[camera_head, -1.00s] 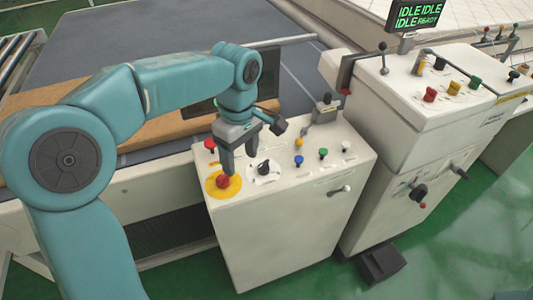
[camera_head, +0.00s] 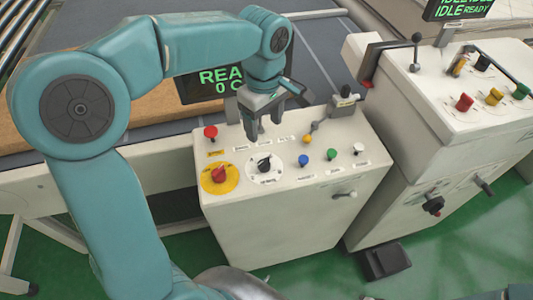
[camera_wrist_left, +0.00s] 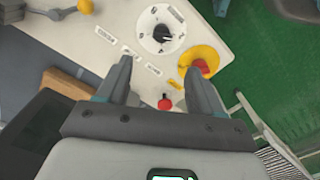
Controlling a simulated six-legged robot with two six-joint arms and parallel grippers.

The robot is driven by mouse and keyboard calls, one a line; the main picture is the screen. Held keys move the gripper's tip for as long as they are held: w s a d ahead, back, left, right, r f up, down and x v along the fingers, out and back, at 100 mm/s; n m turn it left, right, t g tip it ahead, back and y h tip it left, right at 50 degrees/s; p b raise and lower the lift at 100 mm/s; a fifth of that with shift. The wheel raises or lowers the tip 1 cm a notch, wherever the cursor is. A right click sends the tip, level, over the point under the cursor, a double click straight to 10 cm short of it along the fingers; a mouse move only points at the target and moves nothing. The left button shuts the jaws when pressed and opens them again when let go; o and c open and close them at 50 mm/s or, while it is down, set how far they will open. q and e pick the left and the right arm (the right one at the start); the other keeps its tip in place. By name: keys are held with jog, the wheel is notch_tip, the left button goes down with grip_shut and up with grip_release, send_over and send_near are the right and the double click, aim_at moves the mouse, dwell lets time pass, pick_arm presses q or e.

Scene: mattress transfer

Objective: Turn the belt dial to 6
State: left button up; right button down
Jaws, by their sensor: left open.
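The belt dial, a black knob on a round white scale (camera_head: 264,166), sits on the top of the near control box (camera_head: 290,222). It also shows at the top of the left wrist view (camera_wrist_left: 161,32). Its numbers are too small to read. My left gripper (camera_head: 265,137) is open and empty, above the panel just behind the dial. In the left wrist view the fingers (camera_wrist_left: 158,80) point towards the dial, apart from it. My right gripper does not show.
Left of the dial is a red knob on a yellow disc (camera_head: 219,175), with a red button (camera_head: 210,132) behind it. Blue (camera_head: 304,160), green (camera_head: 331,154) and white (camera_head: 358,148) buttons stand to the right. A second control cabinet (camera_head: 450,140) stands further right. A screen (camera_head: 222,80) is partly hidden by my arm.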

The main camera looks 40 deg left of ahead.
aim_at(264, 161)
pick_arm(q)
jog(key=f, duration=1.1)
jog(key=shift+s+f, duration=0.15)
jog(key=shift+s, duration=0.15)
jog(key=shift+s+f, duration=0.1)
jog(key=shift+f, duration=0.8)
jog(key=shift+d, duration=0.1)
jog(key=shift+c, duration=0.7)
jog(key=c, duration=0.9)
